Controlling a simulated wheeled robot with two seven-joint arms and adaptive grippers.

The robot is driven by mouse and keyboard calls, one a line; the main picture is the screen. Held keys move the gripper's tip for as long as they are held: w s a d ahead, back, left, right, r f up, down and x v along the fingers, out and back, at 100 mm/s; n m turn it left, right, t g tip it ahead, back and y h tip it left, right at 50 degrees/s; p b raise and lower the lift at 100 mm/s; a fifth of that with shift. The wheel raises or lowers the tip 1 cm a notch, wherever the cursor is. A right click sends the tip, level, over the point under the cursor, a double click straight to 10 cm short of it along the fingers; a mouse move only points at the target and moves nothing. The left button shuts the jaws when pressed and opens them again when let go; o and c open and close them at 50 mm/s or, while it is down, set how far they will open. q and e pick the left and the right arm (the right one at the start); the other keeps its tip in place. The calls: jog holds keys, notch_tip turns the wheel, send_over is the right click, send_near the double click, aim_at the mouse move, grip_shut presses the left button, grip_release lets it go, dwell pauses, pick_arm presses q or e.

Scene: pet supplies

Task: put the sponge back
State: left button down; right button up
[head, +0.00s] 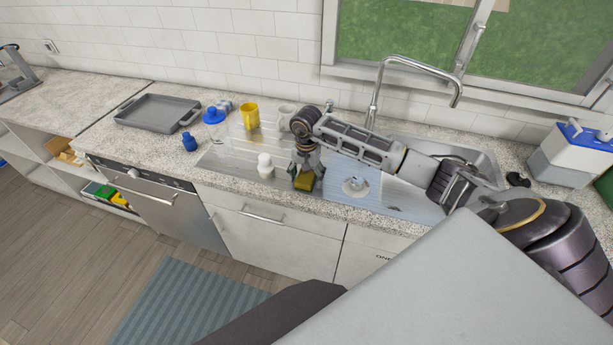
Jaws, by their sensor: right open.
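The sponge (304,182), yellow with a darker side, is near the front edge of the sink's metal drainboard (232,158), just left of the basin. My right gripper (306,170) points down right over the sponge, with its fingertips at the sponge's top. The gripper is open. Its fingers partly hide the sponge, and I cannot tell whether they touch it. My left gripper is not in view.
The tall faucet (375,95) rises behind the basin (362,187). A grey tray (158,111) lies on the left counter.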

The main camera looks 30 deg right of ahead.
aim_at(307, 175)
jog(key=shift+r, duration=0.2)
jog(key=shift+r, duration=0.35)
notch_tip(307, 175, up, 11)
jog(key=b, duration=0.2)
jog(key=shift+d, duration=0.1)
dwell(0.6)
